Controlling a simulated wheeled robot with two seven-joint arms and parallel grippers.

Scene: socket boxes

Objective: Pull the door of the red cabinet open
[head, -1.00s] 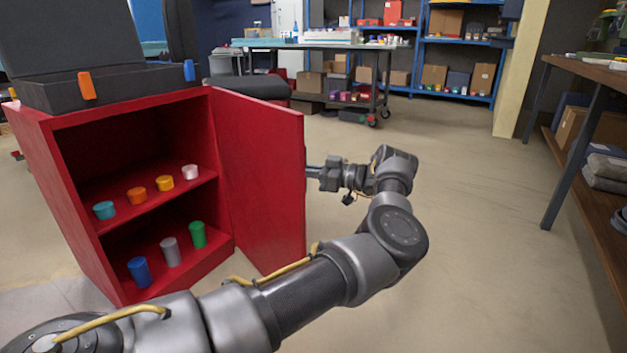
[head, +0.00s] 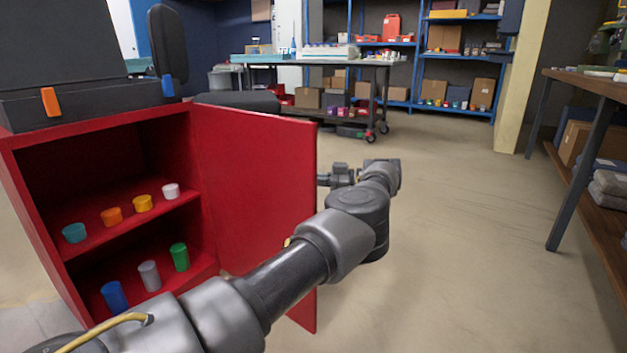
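The red cabinet (head: 95,128) stands at the left with its front open. Its red door (head: 255,190) is hinged on the cabinet's right side and stands wide open, with its inner face towards me. My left arm reaches in from the bottom left, across the lower part of the door. My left gripper (head: 326,180) is at the door's free edge, on its far side. Its fingertips are largely hidden by the door, so I cannot tell whether they touch it or are open or shut. My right gripper is not in view.
Several small coloured cups stand on the cabinet's upper shelf (head: 125,222) and bottom. A black open case (head: 90,103) sits on top. A wooden bench (head: 590,85) stands at the right, a wheeled table (head: 330,62) at the back. The floor right of the door is clear.

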